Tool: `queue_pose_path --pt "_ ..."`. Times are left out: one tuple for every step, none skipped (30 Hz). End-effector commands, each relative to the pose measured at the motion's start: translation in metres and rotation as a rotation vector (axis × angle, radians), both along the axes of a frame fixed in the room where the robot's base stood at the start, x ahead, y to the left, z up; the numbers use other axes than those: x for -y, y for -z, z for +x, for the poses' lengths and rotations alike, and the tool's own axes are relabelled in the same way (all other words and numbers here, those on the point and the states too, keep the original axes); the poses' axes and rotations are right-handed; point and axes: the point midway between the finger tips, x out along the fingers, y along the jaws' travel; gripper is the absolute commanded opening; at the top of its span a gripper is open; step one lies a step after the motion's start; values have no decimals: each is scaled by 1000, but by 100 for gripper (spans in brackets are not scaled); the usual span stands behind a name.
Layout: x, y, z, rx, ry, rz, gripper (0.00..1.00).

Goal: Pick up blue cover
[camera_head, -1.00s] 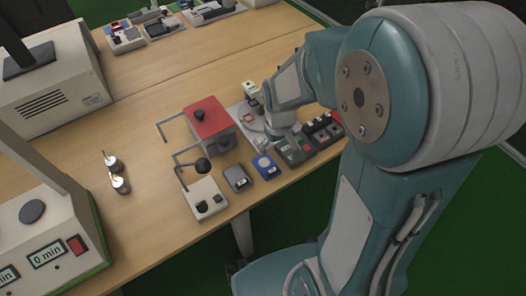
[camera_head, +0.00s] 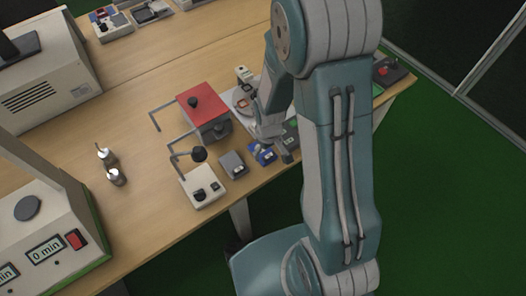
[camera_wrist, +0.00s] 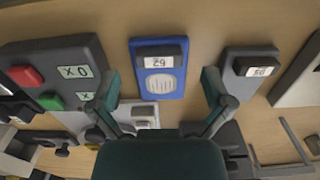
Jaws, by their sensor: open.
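The blue cover appears to be the blue, flat box-shaped device (camera_head: 261,153) near the table's front edge. In the wrist view the blue device (camera_wrist: 146,84) lies upper middle, with a dark block bearing an upside-down number at its far end and a round pale dial. My gripper (camera_wrist: 160,82) is open and empty, with its two fingers spread left and right of the blue device in the picture. In the head view my gripper (camera_head: 274,140) hangs at the device, partly covering it. Contact between them cannot be told.
A grey device (camera_head: 233,164) stands close left of the blue one. A dark box with red and green buttons (camera_wrist: 58,72) lies on its other side. A red-topped box (camera_head: 203,104) stands behind, and a white device with a black knob (camera_head: 202,187) farther left.

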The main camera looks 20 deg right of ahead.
Motion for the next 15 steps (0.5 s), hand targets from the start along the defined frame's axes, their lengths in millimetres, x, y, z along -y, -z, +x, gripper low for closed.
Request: queue_pose_path --pt "0 8 -1 -4 0 0 100" --pt "0 12 -1 -3 0 0 100" --pt "0 15 0 -3 0 0 100" --pt "0 18 0 -2 0 0 100" --pt "0 20 0 -1 0 0 100" --pt "0 21 0 0 0 0 100" --pt "0 21 0 0 0 0 100" --pt "0 22 0 1 0 0 100" --pt "0 22 0 1 0 0 100" --pt "0 22 0 1 0 0 100" --pt "0 22 0 1 0 0 100" --pt "0 22 0 1 0 0 100" --pt "0 22 0 1 0 0 100" --pt "0 22 0 1 0 0 91" --pt "0 22 0 1 0 0 73"
